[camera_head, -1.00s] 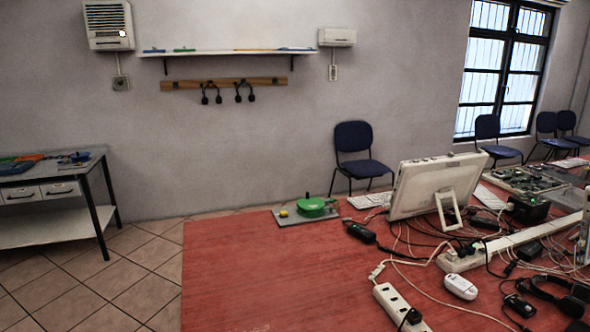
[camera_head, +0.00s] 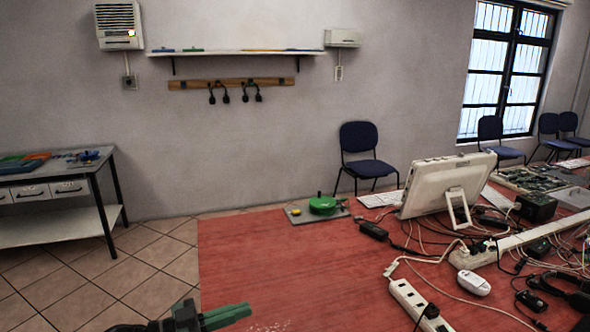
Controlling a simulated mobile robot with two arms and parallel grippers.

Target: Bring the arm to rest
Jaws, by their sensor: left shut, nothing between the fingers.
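My left gripper (camera_head: 228,315) shows at the bottom edge of the head view, left of centre. Its green fingers point right, lie close together and hold nothing. They are over the near left part of the red table (camera_head: 290,262), apart from every object on it. The rest of my left arm is mostly cut off by the bottom edge. My right gripper is not in view.
A white monitor (camera_head: 432,187), a power strip (camera_head: 420,306), a white mouse (camera_head: 474,283) and tangled cables crowd the table's right side. A green round device (camera_head: 322,205) sits on a plate at the far edge. The table's left part is clear.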

